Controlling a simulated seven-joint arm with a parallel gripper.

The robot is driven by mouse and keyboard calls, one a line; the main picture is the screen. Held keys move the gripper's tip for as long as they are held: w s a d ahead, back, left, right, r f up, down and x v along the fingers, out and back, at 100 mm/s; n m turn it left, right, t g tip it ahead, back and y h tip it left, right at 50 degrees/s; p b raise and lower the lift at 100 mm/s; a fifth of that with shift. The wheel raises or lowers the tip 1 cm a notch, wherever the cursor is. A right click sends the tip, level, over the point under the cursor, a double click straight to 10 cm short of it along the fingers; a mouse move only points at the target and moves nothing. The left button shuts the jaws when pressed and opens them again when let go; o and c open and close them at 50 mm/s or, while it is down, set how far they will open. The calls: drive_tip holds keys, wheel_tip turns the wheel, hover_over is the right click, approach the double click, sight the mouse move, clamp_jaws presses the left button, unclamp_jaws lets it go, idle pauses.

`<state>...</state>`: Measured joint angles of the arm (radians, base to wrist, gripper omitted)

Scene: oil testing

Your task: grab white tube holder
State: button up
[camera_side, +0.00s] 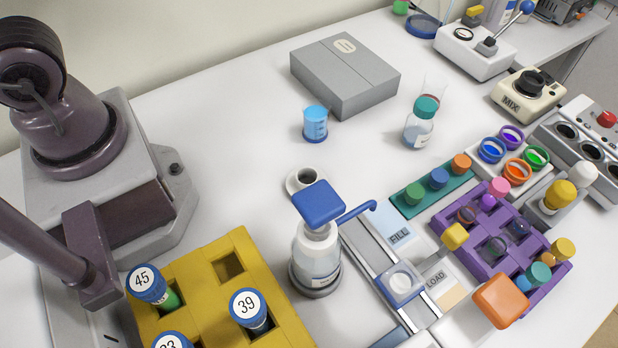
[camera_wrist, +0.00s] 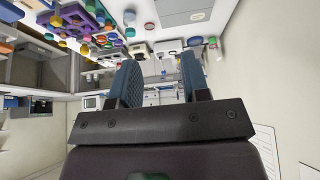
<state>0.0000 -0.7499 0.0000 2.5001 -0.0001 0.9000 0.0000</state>
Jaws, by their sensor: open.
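My gripper (camera_wrist: 160,78) shows in the wrist view with its two blue padded fingers apart and nothing between them. It points out across the room, away from the table items, and does not show in the side view. In the side view, a white block (camera_side: 515,171) holds several coloured rings, and a pale holder (camera_side: 545,212) at the right carries yellow- and white-topped pieces. A small white cup-like piece (camera_side: 305,181) stands near the centre. I cannot tell which of these is the white tube holder.
A yellow rack (camera_side: 283,309) holds numbered blue-capped tubes at the lower left. A blue-topped bottle (camera_side: 316,258) stands beside a slide rail. A purple rack (camera_side: 470,240), green strip (camera_side: 432,205), grey box (camera_side: 345,76), blue beaker (camera_side: 315,124) and green-capped bottle (camera_side: 419,131) surround clear table.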

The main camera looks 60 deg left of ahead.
drive_tip(key=o, duration=1.1)
drive_tip(key=n+g+h, duration=0.5)
drive_tip(key=n+h, duration=0.8)
drive_tip(key=n, duration=0.2)
hover_over(293, 185)
drive_tip(key=a, duration=0.4)
wheel_tip(293, 185, down, 26)
drive_tip(key=r, duration=0.1)
drive_tip(key=f+n, duration=0.1)
drive_tip(key=f, duration=0.1)
drive_tip(key=a+f+n+t, duration=0.1)
drive_tip(key=f+n, duration=0.1)
drive_tip(key=w+f+n+t, duration=0.1)
drive_tip(key=f+n, duration=0.1)
drive_tip(key=shift+a, duration=0.3)
drive_tip(key=shift+d+f+n, duration=0.15)
drive_tip(key=shift+f+n, duration=0.1)
drive_tip(key=shift+n, duration=0.05)
drive_tip(key=shift+x, duration=3.45)
